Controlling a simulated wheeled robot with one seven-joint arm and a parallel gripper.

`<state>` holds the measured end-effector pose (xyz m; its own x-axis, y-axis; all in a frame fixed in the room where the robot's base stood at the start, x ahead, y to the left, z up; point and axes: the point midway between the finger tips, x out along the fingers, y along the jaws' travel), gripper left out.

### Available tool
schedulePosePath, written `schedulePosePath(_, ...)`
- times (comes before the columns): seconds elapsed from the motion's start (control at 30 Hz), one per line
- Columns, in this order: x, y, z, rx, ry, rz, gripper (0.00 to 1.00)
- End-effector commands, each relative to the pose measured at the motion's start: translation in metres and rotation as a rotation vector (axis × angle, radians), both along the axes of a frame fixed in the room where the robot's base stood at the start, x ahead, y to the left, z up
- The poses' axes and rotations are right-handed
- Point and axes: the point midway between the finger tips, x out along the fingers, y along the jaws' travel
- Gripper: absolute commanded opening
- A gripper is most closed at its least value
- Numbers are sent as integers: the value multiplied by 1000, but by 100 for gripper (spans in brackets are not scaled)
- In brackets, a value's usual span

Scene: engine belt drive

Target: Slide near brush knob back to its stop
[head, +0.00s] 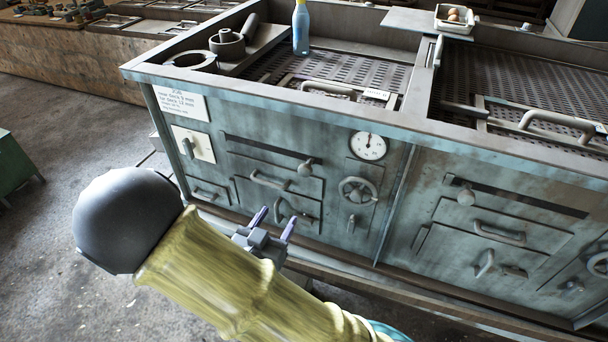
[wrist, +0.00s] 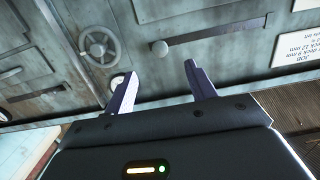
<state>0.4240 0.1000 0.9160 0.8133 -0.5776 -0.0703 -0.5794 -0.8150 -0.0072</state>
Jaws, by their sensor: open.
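A round grey brush knob (head: 306,168) sits at the right end of a dark horizontal slot (head: 262,148) on the left front panel. The panel is nearer my body. In the wrist view the same knob (wrist: 160,48) shows at the slot's left end, as that view is turned over. My gripper (head: 276,220) is open and empty, in front of this panel and lower than the knob. In the wrist view the knob lies beyond and between the fingertips (wrist: 160,70), apart from them. A second knob (head: 466,197) sits near the left end of the right panel's slot.
Drawer handles (head: 270,181), a handwheel (head: 358,190) and a dial (head: 368,145) share the left panel. A job placard (head: 181,101) is at its upper left. A ledge (head: 350,268) runs along the base. A bottle (head: 301,28) stands on top. Open floor lies left.

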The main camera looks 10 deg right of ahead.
Motion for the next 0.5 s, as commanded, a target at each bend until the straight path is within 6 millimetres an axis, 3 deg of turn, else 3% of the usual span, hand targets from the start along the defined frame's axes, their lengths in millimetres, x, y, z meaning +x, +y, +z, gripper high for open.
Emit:
schedulePosePath(0.13,-8,3,7,-51,-55,-11,56)
schedulePosePath(0.5,-5,2,7,-49,-56,-10,56)
